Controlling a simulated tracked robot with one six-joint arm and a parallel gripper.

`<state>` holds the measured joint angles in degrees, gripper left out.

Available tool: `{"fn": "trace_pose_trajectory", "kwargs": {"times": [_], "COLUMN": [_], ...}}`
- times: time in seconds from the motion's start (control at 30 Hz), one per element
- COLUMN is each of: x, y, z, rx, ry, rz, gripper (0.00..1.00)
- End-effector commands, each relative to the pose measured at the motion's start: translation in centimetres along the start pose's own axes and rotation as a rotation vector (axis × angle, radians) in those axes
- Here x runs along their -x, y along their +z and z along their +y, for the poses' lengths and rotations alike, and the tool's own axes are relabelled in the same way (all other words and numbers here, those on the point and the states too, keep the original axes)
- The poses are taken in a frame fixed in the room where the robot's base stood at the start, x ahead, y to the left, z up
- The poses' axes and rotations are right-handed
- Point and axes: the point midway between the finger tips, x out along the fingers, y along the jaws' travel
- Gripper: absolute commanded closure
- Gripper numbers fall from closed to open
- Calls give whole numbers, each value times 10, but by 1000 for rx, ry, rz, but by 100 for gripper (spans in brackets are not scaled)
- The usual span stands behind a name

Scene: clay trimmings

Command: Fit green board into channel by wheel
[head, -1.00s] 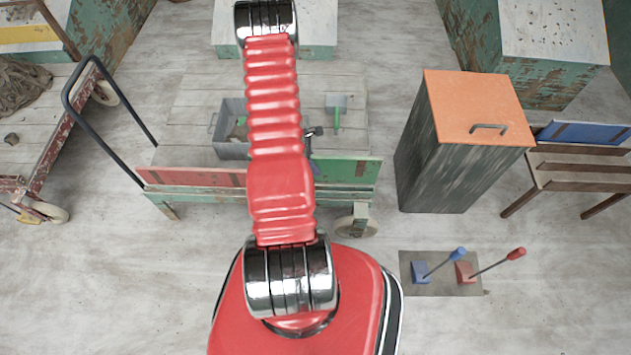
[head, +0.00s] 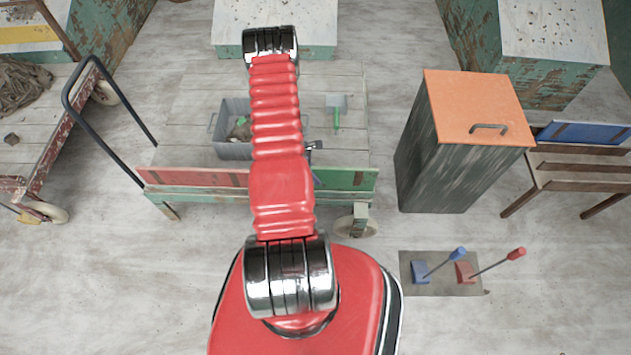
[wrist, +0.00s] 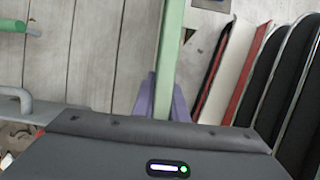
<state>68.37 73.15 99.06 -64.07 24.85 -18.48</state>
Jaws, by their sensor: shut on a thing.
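The green board (head: 347,180) stands upright along the near edge of the wooden cart (head: 185,120), on the right side above the wheel (head: 357,229). Its lower edge is at the cart's green side rail (head: 205,195), where the channel runs; I cannot tell whether it sits fully in it. In the wrist view my gripper (wrist: 164,88) has its purple fingers shut on the board (wrist: 170,50), one on each side. My arm hides the board's left end and most of the gripper in the head view.
A red board (head: 195,177) stands at the left of the same edge. The cart top bears a grey bin (head: 232,150) and a green-handled tool (head: 337,112). An orange-topped cabinet (head: 475,100) stands right; levers (head: 440,268) stand on the floor at lower right.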

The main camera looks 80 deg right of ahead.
Motion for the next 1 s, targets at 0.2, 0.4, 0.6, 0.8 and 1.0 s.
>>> {"fn": "trace_pose_trajectory", "kwargs": {"times": [0.2,0.4,0.6,0.8,1.0], "x": [-21,-31,-31,-33,-33], "y": [-8,-13,-12,-14,-13], "z": [-1,0,0,0,-1], "rx": [1,0,0,0,0], "ry": [-2,0,0,-1,-1], "rz": [-1,-1,0,0,0], "gripper": [100,100,100,84,70]}}
